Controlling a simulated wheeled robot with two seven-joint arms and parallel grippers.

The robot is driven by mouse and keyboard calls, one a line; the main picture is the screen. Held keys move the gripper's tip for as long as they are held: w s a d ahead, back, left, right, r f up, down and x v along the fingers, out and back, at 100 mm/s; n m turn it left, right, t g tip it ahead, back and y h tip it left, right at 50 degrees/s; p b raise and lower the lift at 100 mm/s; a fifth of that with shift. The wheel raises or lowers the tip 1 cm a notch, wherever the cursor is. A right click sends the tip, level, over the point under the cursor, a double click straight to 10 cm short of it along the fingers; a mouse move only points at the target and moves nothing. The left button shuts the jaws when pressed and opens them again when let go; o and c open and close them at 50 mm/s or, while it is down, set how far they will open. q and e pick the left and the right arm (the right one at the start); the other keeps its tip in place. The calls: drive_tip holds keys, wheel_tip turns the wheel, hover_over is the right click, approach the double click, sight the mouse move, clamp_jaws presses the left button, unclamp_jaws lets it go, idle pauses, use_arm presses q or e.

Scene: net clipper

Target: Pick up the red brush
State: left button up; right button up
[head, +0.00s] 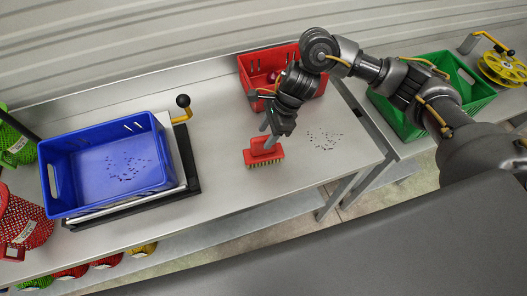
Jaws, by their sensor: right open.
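The red brush (264,151) stands on the grey table near its middle, bristles down, with a red block-shaped head. My right gripper (270,136) is directly above the brush, pointing down, with its fingers at the upper part of the brush. The gripper is open. From this view I cannot tell whether the fingers touch the brush, and they hide part of its top. My left gripper is not in view.
A red crate (252,68) stands behind the brush at the table's back edge. A blue crate (62,172) sits on a scale-like platform at left. A green crate (471,99) stands on another table at right. Dark specks lie right of the brush.

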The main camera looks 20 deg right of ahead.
sight(261, 144)
drive_tip(key=shift+a+f, duration=0.1)
drive_tip(key=shift+f, duration=0.05)
drive_tip(key=p+x, duration=0.3)
drive_tip(key=x, duration=0.1)
drive_tip(key=shift+s+f, duration=0.15)
drive_tip(key=shift+a+f, duration=0.1)
drive_tip(key=shift+f, duration=0.15)
clamp_jaws()
